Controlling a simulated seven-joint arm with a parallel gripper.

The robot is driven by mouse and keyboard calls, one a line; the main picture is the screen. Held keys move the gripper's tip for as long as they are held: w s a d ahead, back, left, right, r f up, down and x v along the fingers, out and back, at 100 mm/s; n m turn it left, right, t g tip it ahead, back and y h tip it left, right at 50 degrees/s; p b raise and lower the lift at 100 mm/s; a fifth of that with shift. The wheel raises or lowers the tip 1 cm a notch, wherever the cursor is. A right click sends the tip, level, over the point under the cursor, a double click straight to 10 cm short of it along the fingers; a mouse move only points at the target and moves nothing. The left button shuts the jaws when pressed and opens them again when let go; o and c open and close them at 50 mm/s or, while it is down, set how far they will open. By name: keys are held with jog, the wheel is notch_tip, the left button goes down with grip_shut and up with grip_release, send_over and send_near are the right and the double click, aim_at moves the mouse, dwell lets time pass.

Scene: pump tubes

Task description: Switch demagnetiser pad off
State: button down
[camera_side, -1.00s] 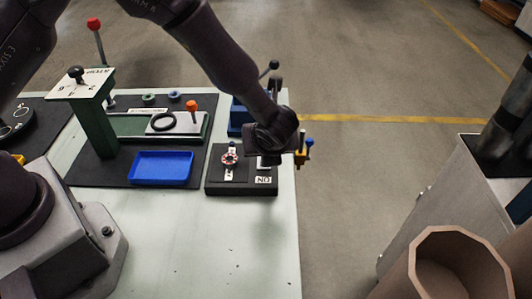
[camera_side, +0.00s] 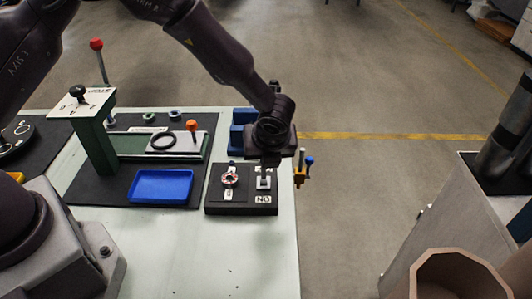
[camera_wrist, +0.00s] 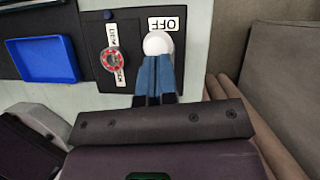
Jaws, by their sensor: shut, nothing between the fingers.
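The demagnetiser pad is a low black box (camera_side: 240,208) at the table's right front edge. On its left half sits a red-and-white ring (camera_side: 229,179), also in the wrist view (camera_wrist: 114,59). On its right half is a switch (camera_side: 263,182) with an ON label (camera_side: 262,198) at the near end. In the wrist view a white round knob (camera_wrist: 157,42) stands beside the OFF label (camera_wrist: 167,23). My gripper (camera_side: 269,164) is over the far part of the switch. Its blue fingers (camera_wrist: 154,63) are shut and empty, close to the knob; contact cannot be told.
A blue tray (camera_side: 161,200) lies left of the pad. A blue block (camera_side: 237,138) stands behind it. Small yellow and blue parts (camera_side: 301,172) are at the table's right edge. A green stand (camera_side: 96,148) is further left. The table in front of the pad is clear.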

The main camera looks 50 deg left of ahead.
jog(key=s+d+v, duration=0.1)
jog(key=v, duration=1.2)
jog(key=shift+d+f, duration=0.2)
jog(key=shift+f, duration=0.2)
jog(key=s+a+r+n+t+h, duration=0.1)
jog(key=s+a+r+n+h, duration=0.1)
jog(key=s+a+r+n, duration=0.5)
jog(key=s+a+r+n+t+h, duration=0.1)
jog(key=s+a+r+n+h, duration=0.1)
jog(key=s+a+r+n, duration=0.5)
jog(key=s+a+n, duration=0.2)
jog(key=s+n, duration=0.4)
jog(key=n, duration=0.5)
jog(key=shift+s+a+r+n+t, duration=0.15)
jog(key=shift+s+r+n+t, duration=0.15)
jog(key=shift+r+t, duration=0.1)
